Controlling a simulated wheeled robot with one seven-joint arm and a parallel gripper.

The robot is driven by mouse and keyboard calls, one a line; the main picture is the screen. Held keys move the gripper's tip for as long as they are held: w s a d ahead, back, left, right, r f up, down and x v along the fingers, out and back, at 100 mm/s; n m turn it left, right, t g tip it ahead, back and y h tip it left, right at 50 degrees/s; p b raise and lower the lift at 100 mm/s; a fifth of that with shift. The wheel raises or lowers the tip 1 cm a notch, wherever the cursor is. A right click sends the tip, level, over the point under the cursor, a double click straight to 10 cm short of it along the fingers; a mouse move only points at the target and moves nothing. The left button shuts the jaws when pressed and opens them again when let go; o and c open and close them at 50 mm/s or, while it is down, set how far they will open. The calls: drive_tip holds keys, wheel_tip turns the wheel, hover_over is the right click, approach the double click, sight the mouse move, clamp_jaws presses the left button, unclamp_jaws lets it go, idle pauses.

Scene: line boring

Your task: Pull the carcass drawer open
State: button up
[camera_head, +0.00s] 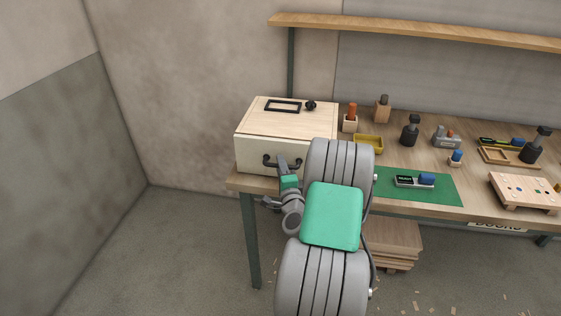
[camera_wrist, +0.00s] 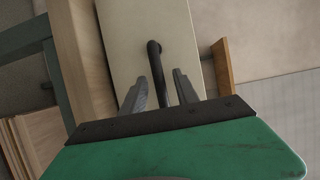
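The carcass (camera_head: 300,121) is a pale wooden box at the left end of the workbench. Its cream drawer front (camera_head: 251,151) looks shut, and it also fills the upper middle of the wrist view (camera_wrist: 127,45). A dark bar handle (camera_head: 269,160) is on that front, partly hidden by my gripper. My gripper (camera_head: 282,162) is at the handle. In the wrist view, the two grey fingers (camera_wrist: 160,88) are apart, one on each side of the black handle (camera_wrist: 154,58). A gap shows between the handle and each finger.
A black frame (camera_head: 283,106) and a dark knob (camera_head: 311,105) lie on the carcass. The floor left of the bench (camera_head: 170,250) is clear.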

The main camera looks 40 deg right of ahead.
drive_tip(key=shift+w+d, duration=0.25)
drive_tip(key=shift+w, duration=0.15)
clamp_jaws()
drive_tip(key=shift+a, duration=0.1)
idle(1.1)
